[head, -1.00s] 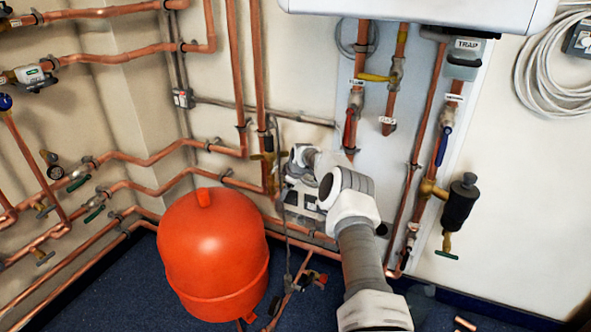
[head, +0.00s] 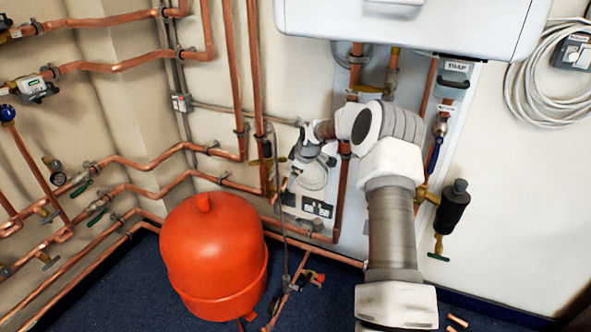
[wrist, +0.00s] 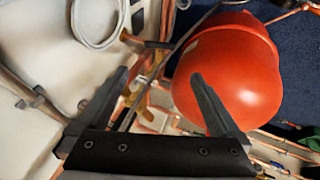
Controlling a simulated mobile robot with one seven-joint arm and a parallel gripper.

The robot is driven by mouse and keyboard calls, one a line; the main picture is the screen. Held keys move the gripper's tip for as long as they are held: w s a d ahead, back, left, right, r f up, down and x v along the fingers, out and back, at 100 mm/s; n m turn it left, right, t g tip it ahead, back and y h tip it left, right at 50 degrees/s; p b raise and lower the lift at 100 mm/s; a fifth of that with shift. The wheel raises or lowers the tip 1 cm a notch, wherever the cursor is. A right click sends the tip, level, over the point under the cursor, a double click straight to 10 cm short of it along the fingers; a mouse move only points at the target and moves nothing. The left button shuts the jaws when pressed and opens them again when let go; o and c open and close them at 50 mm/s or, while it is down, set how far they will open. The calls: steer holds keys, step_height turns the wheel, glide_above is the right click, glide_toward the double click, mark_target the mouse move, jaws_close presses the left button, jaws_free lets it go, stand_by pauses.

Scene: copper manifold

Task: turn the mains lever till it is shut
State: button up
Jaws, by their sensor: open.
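My gripper (head: 290,181) is by the wall pipes, right of the brass valve (head: 267,150) on a vertical copper pipe. In the wrist view my gripper (wrist: 160,75) has its two fingers wide apart, with nothing held. Yellow-brass valve parts (wrist: 140,95) show beyond and between the fingers, apart from them as far as I can tell. No readable label marks the mains lever, so I cannot tell which handle it is. A blue lever (head: 435,155) hangs on a pipe to the right. My arm hides part of the middle pipes.
A red round tank (head: 213,255) stands on the floor below left of my gripper; it fills the right of the wrist view (wrist: 235,80). A white boiler (head: 420,25) hangs above. A black cylinder (head: 453,207) and a white cable coil (head: 545,85) are at right.

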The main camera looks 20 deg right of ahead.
steer(key=shift+s+r, duration=0.1)
steer(key=shift+r, duration=0.2)
